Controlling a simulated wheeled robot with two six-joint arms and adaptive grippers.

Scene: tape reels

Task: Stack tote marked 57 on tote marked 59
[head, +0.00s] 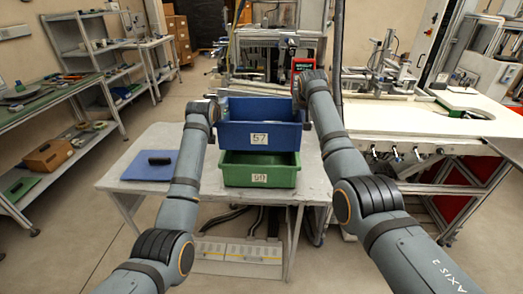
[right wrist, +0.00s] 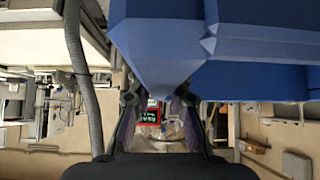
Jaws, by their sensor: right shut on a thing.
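The blue tote (head: 258,125) labelled 57 is upright directly above the green tote (head: 259,176) in the head view. The green tote's label looks like 59 but is blurred; it stands on the light table. I cannot tell whether the blue tote touches the green rim. My right gripper (head: 304,88) is at the blue tote's right end. In the right wrist view, the gripper (right wrist: 158,102) is shut on the corner of the blue tote (right wrist: 165,45). My left gripper (head: 214,106) is at the blue tote's left end, its fingers mostly hidden.
A blue board (head: 140,168) with a dark handle-like piece on it lies at the table's left. The table (head: 135,186) is bare around it. A machine (head: 275,50) stands close behind the table. A white workbench (head: 440,120) is at the right, shelves (head: 45,155) at the left.

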